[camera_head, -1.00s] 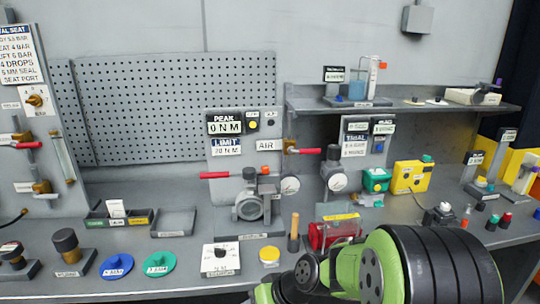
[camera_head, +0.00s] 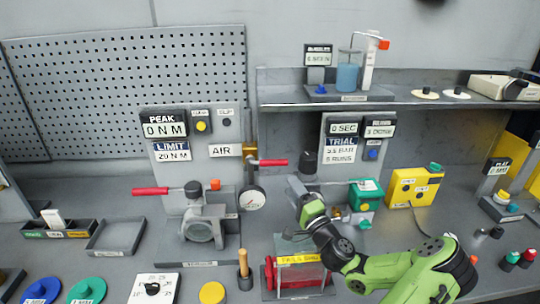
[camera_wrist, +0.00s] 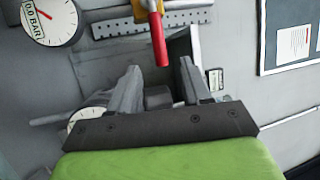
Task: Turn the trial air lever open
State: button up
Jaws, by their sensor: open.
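The air lever is a red handle (camera_head: 272,162) on a brass valve (camera_head: 250,154), beside the AIR label on the grey panel. The handle points right, about level, in the head view. In the wrist view the red handle (camera_wrist: 158,40) hangs from a yellow part, just beyond my fingertips. My gripper (camera_head: 295,187) is below and to the right of the handle in the head view. In the wrist view my gripper (camera_wrist: 160,80) is open, with nothing seen between its fingers. I cannot tell whether a finger touches the handle.
A round gauge (camera_head: 252,199) hangs below the valve; a gauge in the wrist view (camera_wrist: 50,18) reads 0.0 BAR. Another red lever (camera_head: 151,191) is at the left. The TRIAL panel (camera_head: 342,150) and a green box (camera_head: 366,193) stand near my gripper. A shelf (camera_head: 400,102) overhangs behind.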

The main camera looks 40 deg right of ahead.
aim_at(274, 161)
jog(key=p+x, duration=0.3)
jog(key=x, duration=0.9)
jog(key=shift+w+r, duration=0.1)
jog(key=shift+w+d, duration=0.3)
jog(key=shift+w, duration=0.2)
grip_shut()
